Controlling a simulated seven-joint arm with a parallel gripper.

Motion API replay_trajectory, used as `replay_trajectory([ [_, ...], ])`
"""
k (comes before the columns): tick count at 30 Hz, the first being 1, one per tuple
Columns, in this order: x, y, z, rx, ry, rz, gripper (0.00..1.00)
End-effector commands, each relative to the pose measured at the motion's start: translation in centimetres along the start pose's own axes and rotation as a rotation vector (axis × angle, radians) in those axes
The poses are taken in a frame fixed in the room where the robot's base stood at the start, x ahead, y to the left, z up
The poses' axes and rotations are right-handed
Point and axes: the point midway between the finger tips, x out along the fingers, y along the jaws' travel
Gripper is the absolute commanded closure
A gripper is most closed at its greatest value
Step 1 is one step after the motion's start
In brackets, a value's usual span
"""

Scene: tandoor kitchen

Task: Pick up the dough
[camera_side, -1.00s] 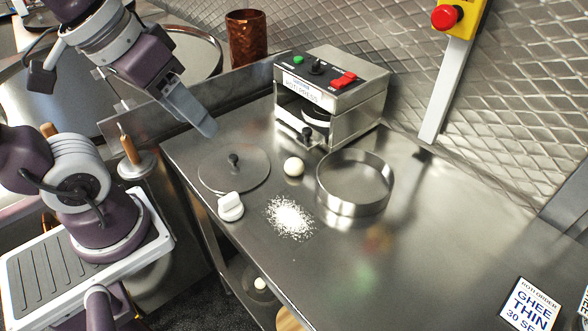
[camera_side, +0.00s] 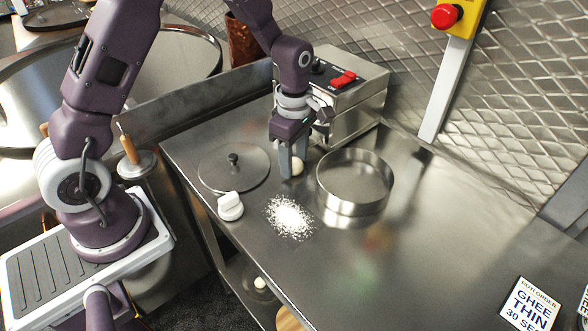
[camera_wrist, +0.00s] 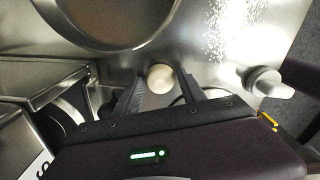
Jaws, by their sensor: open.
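The dough (camera_side: 297,167) is a small pale ball on the steel counter, partly covered by a finger of my gripper in the side view. My gripper (camera_side: 292,165) points down over it, with its fingers low near the counter. In the wrist view the dough (camera_wrist: 160,78) shows between the two open fingers of my gripper (camera_wrist: 160,85). A gap shows in that view between the ball and the finger on its right; whether the other finger touches it I cannot tell.
A steel ring (camera_side: 355,182) stands close to the right of the dough. A flat lid with a knob (camera_side: 234,168) lies to the left. White flour (camera_side: 290,217) and a white knob (camera_side: 230,206) are in front. The roti press machine (camera_side: 352,95) stands behind.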

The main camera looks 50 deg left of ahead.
Motion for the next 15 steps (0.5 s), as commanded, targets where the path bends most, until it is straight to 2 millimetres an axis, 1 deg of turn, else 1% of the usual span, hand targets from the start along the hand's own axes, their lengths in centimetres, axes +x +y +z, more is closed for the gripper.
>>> replay_trajectory([
  [2,0.60,-0.05,0.00,0.001,0.000,-0.001,0.52],
  [8,0.62,-0.02,0.02,0.002,-0.001,0.001,0.52],
  [9,0.62,-0.02,0.02,0.002,-0.001,0.001,0.60],
  [11,0.61,-0.02,0.02,0.002,-0.001,0.001,0.71],
  [15,0.59,-0.01,0.02,0.002,-0.001,0.001,0.71],
])
